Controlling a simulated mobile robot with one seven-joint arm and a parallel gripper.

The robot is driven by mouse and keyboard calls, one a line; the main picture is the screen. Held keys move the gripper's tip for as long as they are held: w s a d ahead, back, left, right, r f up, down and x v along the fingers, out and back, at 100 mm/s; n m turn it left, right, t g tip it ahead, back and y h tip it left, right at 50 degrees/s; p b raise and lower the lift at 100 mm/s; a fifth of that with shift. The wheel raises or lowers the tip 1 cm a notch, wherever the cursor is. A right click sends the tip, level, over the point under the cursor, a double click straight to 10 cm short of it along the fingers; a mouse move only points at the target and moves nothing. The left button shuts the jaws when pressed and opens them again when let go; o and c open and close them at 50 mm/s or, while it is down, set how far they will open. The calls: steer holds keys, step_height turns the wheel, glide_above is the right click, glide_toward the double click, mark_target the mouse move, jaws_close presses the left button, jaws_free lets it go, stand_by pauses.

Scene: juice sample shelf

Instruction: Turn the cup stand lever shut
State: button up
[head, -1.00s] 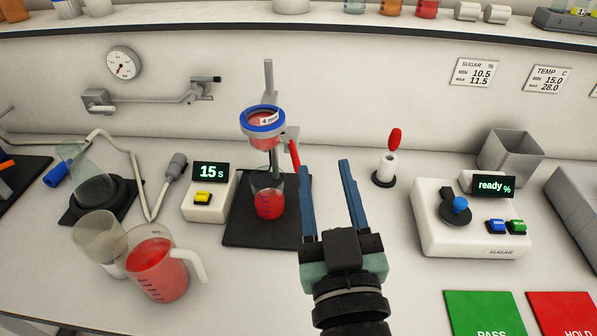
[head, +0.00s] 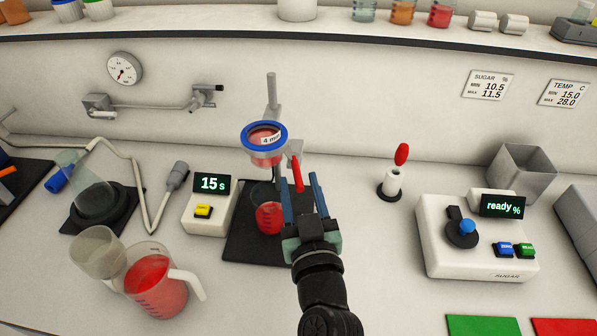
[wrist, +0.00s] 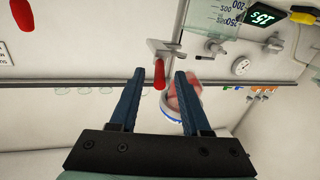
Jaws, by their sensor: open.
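The cup stand (head: 272,95) holds a blue-rimmed cup (head: 264,136) with red liquid above a dark base. Its red lever (head: 297,172) hangs tilted downward at the right of the cup. My gripper (head: 302,190) is open, with its two blue fingers on either side of the lever in the head view. In the wrist view, the red lever (wrist: 159,75) shows between the fingertips of my gripper (wrist: 160,85), near the left finger. I cannot tell whether a finger touches it. A beaker (head: 268,215) with red liquid stands below the cup, partly hidden by my gripper.
A timer box (head: 209,206) reading 15 s stands left of the stand. A jug of red liquid (head: 157,285) is at front left. A red-topped post (head: 394,175) and the sugar meter (head: 470,240) are at right.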

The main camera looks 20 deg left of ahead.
steer(key=shift+x, duration=0.95)
jaws_close()
stand_by(0.8)
